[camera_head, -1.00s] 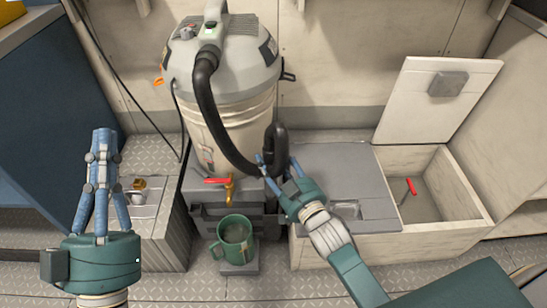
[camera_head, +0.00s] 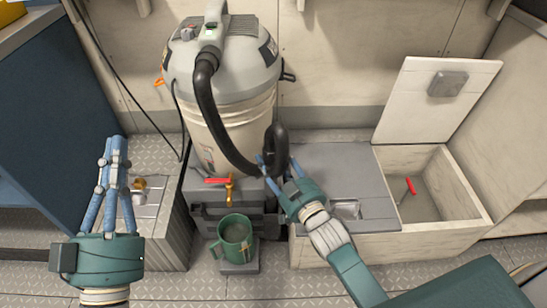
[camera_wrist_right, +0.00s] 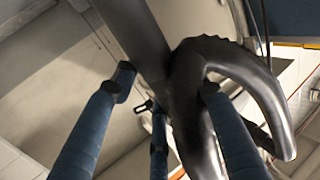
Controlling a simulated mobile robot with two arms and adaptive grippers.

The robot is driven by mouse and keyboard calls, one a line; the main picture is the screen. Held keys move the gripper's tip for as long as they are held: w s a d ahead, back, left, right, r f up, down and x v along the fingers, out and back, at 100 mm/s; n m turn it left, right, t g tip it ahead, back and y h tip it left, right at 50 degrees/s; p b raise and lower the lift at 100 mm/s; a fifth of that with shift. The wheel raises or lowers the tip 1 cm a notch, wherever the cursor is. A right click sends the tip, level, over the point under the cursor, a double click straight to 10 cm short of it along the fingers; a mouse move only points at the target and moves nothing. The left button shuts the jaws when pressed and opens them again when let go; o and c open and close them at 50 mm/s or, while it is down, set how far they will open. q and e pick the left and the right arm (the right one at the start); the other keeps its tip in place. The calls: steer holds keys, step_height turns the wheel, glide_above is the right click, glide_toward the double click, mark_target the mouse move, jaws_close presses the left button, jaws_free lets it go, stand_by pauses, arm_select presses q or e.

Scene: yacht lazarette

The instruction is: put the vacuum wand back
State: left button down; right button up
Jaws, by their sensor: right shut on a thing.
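The vacuum (camera_head: 225,95) stands upright at the back centre, with a grey head and a cream drum. A black hose (camera_head: 207,110) bends down from its top to the vacuum wand (camera_head: 279,140), a dark curved tube beside the drum. My right gripper (camera_head: 276,167) is shut on the wand; its fingers hide part of it. In the right wrist view, the wand (camera_wrist_right: 190,95) passes between the blue fingers. Its lower end is hidden in the head view.
A green mug (camera_head: 235,232) stands on a small step below a brass tap with a red handle (camera_head: 217,181). At right, an open locker (camera_head: 460,205) has its lid (camera_head: 435,95) raised. A grey panel (camera_head: 335,165) covers the neighbouring bench.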

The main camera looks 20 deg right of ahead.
steer(key=shift+r, duration=0.1)
steer(key=o, duration=1.2)
steer(key=s, duration=0.4)
steer(key=s+d, duration=0.1)
steer(key=s, duration=0.3)
steer(key=s+d, duration=0.1)
steer(key=s, duration=0.3)
